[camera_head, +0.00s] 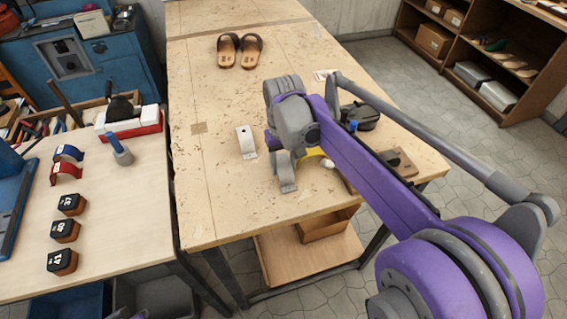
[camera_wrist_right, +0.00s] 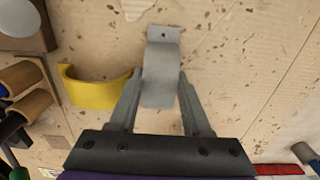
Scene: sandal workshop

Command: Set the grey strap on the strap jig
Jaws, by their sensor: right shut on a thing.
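The grey strap (camera_head: 287,180) is a curved band with a flat, holed end. My right gripper (camera_wrist_right: 158,88) is shut on it in the wrist view, a finger on each side of the strap (camera_wrist_right: 161,68). In the head view it is at the near middle of the worktable (camera_head: 215,185), partly behind my right arm. I cannot tell whether the strap touches the table. A brown block with a pale round top (camera_wrist_right: 22,18), at the wrist view's upper left, may be the strap jig; my arm mostly hides that spot in the head view. My left gripper is not in view.
A yellow strap (camera_wrist_right: 95,88) lies close beside the gripper. A white strap (camera_head: 246,142) stands left of it. Brown sandals (camera_head: 240,50) are at the back. A side table (camera_head: 110,205) holds blue and red straps and numbered blocks. The worktable's left side is clear.

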